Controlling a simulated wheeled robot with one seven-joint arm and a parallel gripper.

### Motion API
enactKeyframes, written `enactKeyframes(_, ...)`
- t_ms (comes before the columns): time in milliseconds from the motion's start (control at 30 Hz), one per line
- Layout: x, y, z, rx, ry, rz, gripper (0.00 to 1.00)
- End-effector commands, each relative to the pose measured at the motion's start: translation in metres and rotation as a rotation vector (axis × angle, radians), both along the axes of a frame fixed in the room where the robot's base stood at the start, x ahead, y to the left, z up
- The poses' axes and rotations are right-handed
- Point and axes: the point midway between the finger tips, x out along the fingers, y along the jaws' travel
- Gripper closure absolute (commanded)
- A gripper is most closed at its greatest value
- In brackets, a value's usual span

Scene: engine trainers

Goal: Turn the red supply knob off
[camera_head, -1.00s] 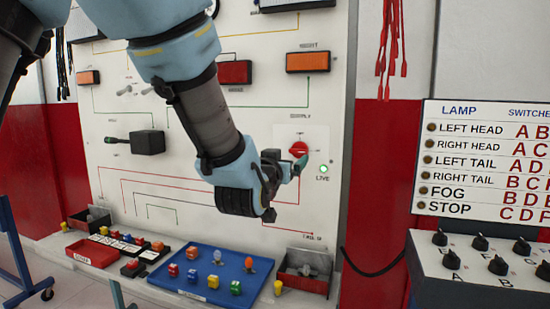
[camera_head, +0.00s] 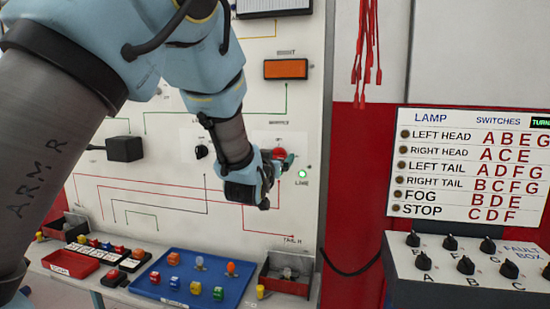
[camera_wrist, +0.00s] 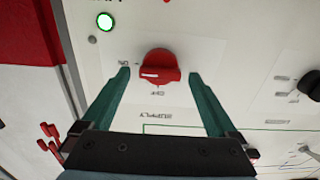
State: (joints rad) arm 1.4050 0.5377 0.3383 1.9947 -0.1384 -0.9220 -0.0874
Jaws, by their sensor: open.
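The red supply knob (camera_head: 279,153) is on the white panel, partly hidden by my gripper in the head view. In the wrist view the red knob (camera_wrist: 160,68) shows whole, between my two green fingers. Its white mark points left, toward the ON label (camera_wrist: 124,77); the OFF label (camera_wrist: 160,93) is below it. My gripper (camera_wrist: 159,74) is open, with one finger on each side of the knob and a visible gap to each. How far the tips are from the panel is unclear. A green LIVE lamp (camera_head: 303,174) is lit; it also shows in the wrist view (camera_wrist: 105,21).
A black knob (camera_head: 201,152) is on the panel left of my gripper. Below are a blue tray (camera_head: 222,299) with coloured parts and a dark bin (camera_head: 287,285). A fault box (camera_head: 470,272) with black knobs stands at the right.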

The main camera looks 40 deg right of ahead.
Motion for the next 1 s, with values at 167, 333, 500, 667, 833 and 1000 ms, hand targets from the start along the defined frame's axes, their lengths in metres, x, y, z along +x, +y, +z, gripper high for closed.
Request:
enactKeyframes(167, -0.0002, 0.0001, 0.0, 0.0, 0.0, 0.0, 0.21)
enactKeyframes(333, -0.0003, 0.0001, 0.0, 0.0, 0.0, 0.0, 0.4)
enactKeyframes(500, -0.0004, 0.0002, 0.0001, 0.0, 0.0, 0.0, 0.59)
enactKeyframes(667, -0.0004, 0.0002, 0.0001, 0.0, 0.0, 0.0, 0.77)
enactKeyframes(833, -0.0004, 0.0002, 0.0001, -0.001, 0.001, 0.0, 0.92)
enactKeyframes(1000, -0.0003, 0.0003, -0.001, -0.008, 0.011, 0.0, 0.92)
